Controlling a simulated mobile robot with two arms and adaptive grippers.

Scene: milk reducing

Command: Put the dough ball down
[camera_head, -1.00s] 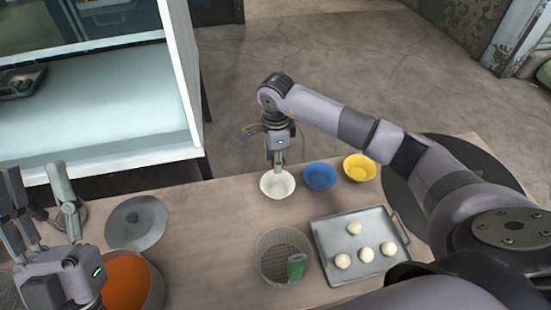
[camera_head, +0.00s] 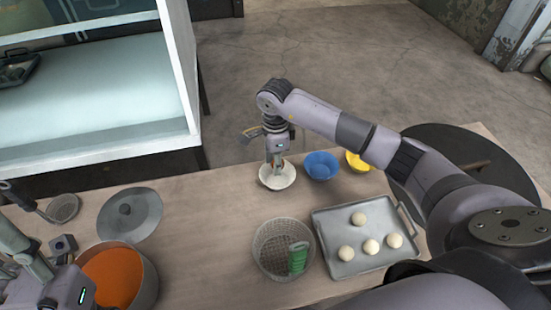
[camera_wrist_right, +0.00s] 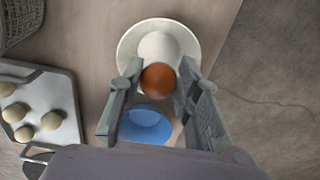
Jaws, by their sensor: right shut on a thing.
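My right gripper (camera_wrist_right: 152,86) is shut on a reddish-brown dough ball (camera_wrist_right: 159,79), held between its two fingers. Below and just beyond it is a white bowl (camera_wrist_right: 124,48) with a smooth white mound inside. In the head view, my right gripper (camera_head: 277,165) points down over the white bowl (camera_head: 289,183), and its fingers hide part of the bowl. I cannot tell whether the ball touches the white mound. My left gripper (camera_head: 28,262) is at the lower left beside a pot of orange liquid (camera_head: 112,277); its fingers are partly cut off.
A blue bowl (camera_head: 321,166) and a yellow bowl (camera_head: 357,162) stand right of the white bowl. A tray (camera_head: 333,222) holds several pale balls. A wire basket (camera_head: 268,256) contains a green object (camera_head: 298,257). A grey lid (camera_head: 130,214) lies at left. The table between is clear.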

